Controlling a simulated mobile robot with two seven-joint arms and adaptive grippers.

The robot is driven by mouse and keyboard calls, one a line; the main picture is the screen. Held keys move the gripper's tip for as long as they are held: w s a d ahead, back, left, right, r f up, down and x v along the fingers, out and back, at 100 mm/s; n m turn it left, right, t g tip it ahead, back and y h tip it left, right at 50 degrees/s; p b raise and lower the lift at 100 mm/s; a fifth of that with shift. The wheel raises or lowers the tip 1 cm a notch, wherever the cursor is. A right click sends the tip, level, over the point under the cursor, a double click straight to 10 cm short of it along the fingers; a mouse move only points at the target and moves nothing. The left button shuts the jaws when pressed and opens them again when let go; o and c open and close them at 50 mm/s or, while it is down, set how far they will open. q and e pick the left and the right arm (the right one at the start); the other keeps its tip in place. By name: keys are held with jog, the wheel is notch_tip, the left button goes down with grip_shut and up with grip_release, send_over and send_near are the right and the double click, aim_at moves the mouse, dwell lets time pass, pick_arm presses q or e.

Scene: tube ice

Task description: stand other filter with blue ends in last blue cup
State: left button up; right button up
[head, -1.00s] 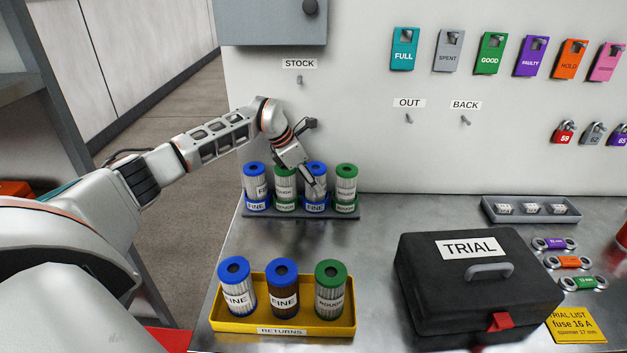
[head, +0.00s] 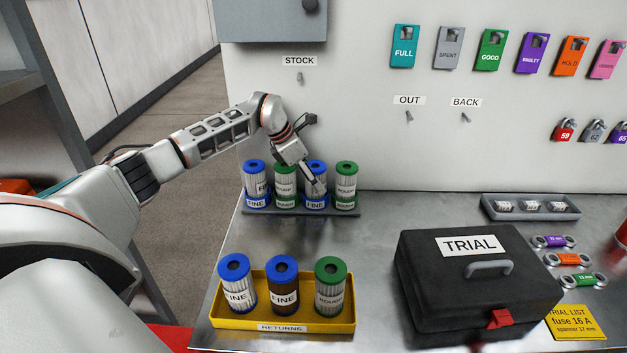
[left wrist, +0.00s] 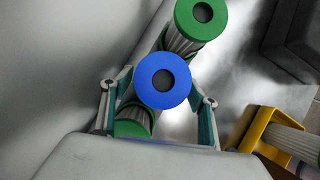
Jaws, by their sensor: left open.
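A blue-ended filter (head: 317,167) stands upright in the third cup from the left, a blue cup (head: 315,205) labelled FINE, in the back rack. Another blue-ended filter (head: 254,168) stands in the leftmost blue cup (head: 257,202). My left gripper (head: 311,180) is at the third filter. In the left wrist view, its open fingers lie on either side of that filter's blue end (left wrist: 162,82); contact cannot be told. Two more blue-ended filters, one with pale pleats (head: 236,285) and one with dark brown pleats (head: 283,285), stand in the yellow RETURNS tray (head: 310,324). My right gripper is out of view.
Green-ended filters stand second (head: 285,170) and fourth (head: 346,172) in the rack, close beside the gripper. A third green-ended filter (head: 330,285) is in the tray. A black TRIAL case (head: 470,290) stands right of the tray. Bare metal table lies between rack and tray.

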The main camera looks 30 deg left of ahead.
pick_arm(q)
jog(key=b+v, duration=0.1)
jog(key=v, duration=1)
jog(key=shift+a+r, duration=0.2)
jog(key=shift+r, duration=0.1)
jog(key=shift+s, duration=0.1)
